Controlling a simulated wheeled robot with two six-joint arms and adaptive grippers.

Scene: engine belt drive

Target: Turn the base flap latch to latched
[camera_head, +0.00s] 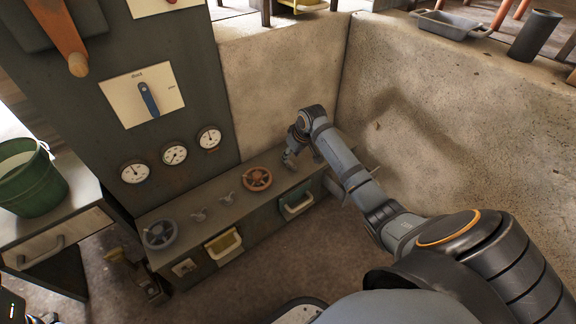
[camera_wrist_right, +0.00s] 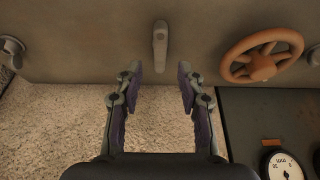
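A small grey lever handle (camera_wrist_right: 160,45), which I take to be the base flap latch, sits on the flat dark top of the base in the right wrist view. It points up and down in that picture. My right gripper (camera_wrist_right: 159,80) is open and empty, with its two fingertips apart just short of the handle's lower end, one to each side. In the head view my right gripper (camera_head: 291,156) is over the far right end of the base top; the latch cannot be made out clearly there.
An orange handwheel (camera_head: 257,179) stands close beside the right gripper. Small taps (camera_head: 226,198) and a grey handwheel (camera_head: 160,234) are further left on the base top (camera_head: 188,196). Gauges (camera_head: 174,154) are on the panel behind. A concrete wall (camera_head: 440,120) is at right.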

